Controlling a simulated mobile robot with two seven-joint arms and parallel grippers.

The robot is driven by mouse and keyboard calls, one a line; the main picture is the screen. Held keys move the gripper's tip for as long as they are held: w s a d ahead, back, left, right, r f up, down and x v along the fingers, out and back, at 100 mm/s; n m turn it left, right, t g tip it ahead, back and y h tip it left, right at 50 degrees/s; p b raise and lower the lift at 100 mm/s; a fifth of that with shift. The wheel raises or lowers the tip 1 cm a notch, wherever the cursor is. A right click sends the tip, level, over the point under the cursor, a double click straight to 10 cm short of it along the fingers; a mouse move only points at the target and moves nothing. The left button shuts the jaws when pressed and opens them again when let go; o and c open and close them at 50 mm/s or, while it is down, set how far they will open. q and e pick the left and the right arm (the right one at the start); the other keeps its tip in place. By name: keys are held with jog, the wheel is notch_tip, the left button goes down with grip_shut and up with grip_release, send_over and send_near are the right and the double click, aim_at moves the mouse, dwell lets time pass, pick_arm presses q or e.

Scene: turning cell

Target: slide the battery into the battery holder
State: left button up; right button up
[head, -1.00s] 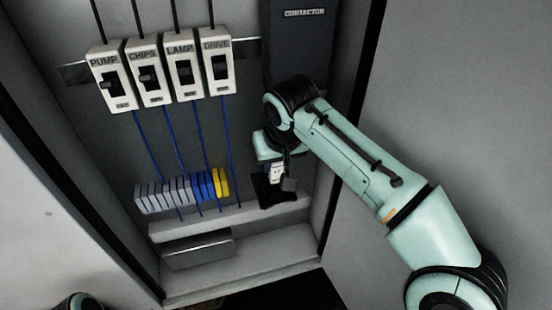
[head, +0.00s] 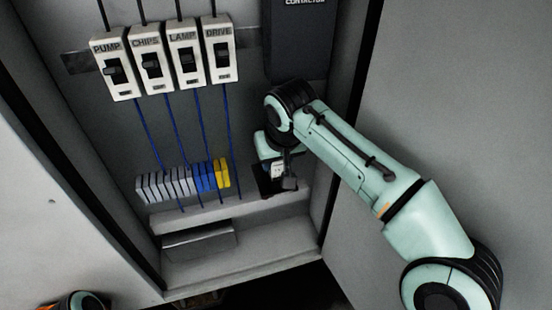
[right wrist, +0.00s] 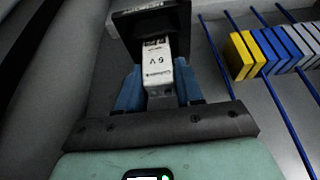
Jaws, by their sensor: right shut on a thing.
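The battery (right wrist: 158,68) is a pale block marked with a V and a digit. My right gripper (right wrist: 158,92) is shut on it, with a blue finger on each side. Its far end meets the black battery holder (right wrist: 125,24); how deep it sits inside I cannot tell. In the head view the right gripper (head: 279,172) is low in the cabinet, and the battery (head: 277,170) shows as a small white patch. The dark holder (head: 263,184) there is partly hidden by the gripper. My left gripper is out of view.
Left of the holder is a row of grey, blue and yellow terminal blocks (head: 183,184) with blue wires. White labelled switches (head: 184,55) and the dark contactor (head: 298,40) are above. A ledge (head: 195,213) runs beneath. The cabinet's right side wall is close to my right arm.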

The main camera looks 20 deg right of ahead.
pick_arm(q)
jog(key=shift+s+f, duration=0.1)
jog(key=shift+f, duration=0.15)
pick_arm(e)
jog(key=shift+f, duration=0.45)
jog(key=o, duration=1.2)
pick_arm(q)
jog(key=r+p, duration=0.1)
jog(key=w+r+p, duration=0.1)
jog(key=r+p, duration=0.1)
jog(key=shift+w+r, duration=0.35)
pick_arm(e)
jog(key=v, duration=1.3)
jog(key=shift+r, duration=0.2)
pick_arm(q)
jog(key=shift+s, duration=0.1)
